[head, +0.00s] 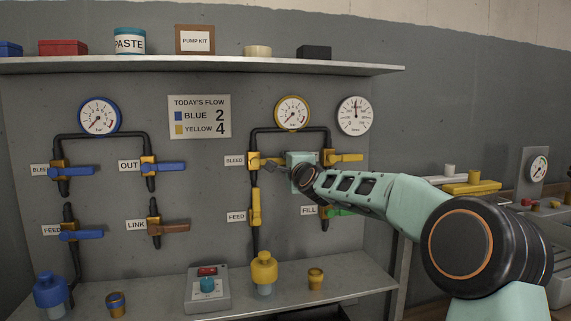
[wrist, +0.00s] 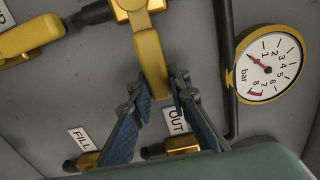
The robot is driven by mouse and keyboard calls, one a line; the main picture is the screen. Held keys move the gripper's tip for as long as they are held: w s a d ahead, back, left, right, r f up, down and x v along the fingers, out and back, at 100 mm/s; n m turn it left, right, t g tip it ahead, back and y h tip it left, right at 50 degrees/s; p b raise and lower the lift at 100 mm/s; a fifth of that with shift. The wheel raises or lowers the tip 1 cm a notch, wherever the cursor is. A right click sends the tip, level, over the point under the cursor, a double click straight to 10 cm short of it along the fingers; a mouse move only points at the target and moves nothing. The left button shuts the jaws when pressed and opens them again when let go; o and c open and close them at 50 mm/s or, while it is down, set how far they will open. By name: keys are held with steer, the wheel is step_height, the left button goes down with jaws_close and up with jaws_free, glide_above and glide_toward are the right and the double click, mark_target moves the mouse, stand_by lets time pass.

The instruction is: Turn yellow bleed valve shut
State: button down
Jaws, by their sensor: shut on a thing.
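The yellow bleed valve (head: 254,160) sits on the left pipe of the yellow panel, beside its BLEED label (head: 234,160). Its yellow handle points right, across the vertical pipe, and its outer end is partly covered by my gripper (head: 284,166). In the wrist view, the valve's yellow handle (wrist: 151,58) hangs down from the brass body at the top. My gripper (wrist: 158,88) is shut on the lower end of this handle, one finger on each side.
The yellow feed valve (head: 255,207) is below, its handle along the pipe. The yellow out valve (head: 345,157) and green fill valve (head: 340,211) are close to my arm on the right. A yellow gauge (head: 292,112) is above. A shelf (head: 200,65) overhangs the panel.

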steer(key=c, duration=1.8)
jaws_free()
steer(key=v, duration=1.2)
